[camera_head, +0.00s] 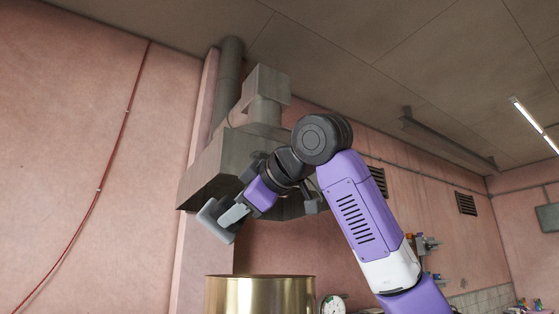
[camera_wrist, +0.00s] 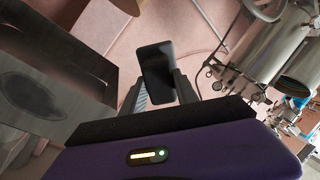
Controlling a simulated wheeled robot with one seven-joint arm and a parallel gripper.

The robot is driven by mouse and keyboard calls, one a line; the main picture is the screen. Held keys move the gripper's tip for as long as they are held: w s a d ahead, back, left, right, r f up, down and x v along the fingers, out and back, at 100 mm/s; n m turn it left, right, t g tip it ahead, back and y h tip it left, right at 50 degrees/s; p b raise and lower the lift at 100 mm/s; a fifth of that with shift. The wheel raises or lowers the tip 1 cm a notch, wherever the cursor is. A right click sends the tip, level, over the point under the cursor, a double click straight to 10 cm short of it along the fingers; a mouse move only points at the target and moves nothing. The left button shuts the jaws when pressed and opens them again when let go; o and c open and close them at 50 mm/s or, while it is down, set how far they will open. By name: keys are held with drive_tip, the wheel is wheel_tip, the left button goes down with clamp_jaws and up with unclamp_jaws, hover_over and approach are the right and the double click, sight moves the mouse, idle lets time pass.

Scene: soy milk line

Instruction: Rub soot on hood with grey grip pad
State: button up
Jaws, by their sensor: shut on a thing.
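The grey metal hood (camera_head: 207,168) hangs on the pink wall left of centre in the head view, partly behind my arm. In the wrist view the hood (camera_wrist: 75,45) fills the left side, with a dark oval soot patch (camera_wrist: 28,97) on its face. My gripper (camera_head: 238,212) is in front of the hood's lower edge, shut on the grey grip pad (camera_head: 213,224). The pad (camera_wrist: 157,70) shows dark between the two fingers in the wrist view. There the pad is to the right of the soot and looks apart from it. The soot cannot be made out in the head view.
A large brass-coloured vessel (camera_head: 260,296) stands below my gripper. A round pipe (camera_head: 228,85) rises from the hood to the ceiling. Metal cylinders and pipes (camera_wrist: 275,55) are at the right in the wrist view. A red cable (camera_head: 113,155) runs down the left wall.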

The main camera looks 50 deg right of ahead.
drive_tip(key=s+d+r+m+t+h+p, duration=0.1)
drive_tip(key=s+d+r+t+h, duration=0.15)
drive_tip(key=r, duration=0.55)
drive_tip(key=s+d+r+m+t+h, duration=0.1)
drive_tip(key=s+d+r, duration=0.25)
drive_tip(key=r, duration=0.55)
drive_tip(key=shift+g, duration=0.25)
drive_tip(key=shift+f+p+x, duration=0.15)
drive_tip(key=shift+p+x, duration=0.45)
drive_tip(key=shift+x, duration=0.65)
drive_tip(key=shift+f+p+x, duration=0.2)
drive_tip(key=shift+p+x, duration=0.35)
drive_tip(key=shift+x, duration=0.75)
drive_tip(key=shift+x, duration=0.9)
drive_tip(key=shift+a, duration=0.1)
drive_tip(key=s+d, duration=0.3)
drive_tip(key=d, duration=0.8)
drive_tip(key=shift+d, duration=0.3)
drive_tip(key=shift+s+a, duration=0.1)
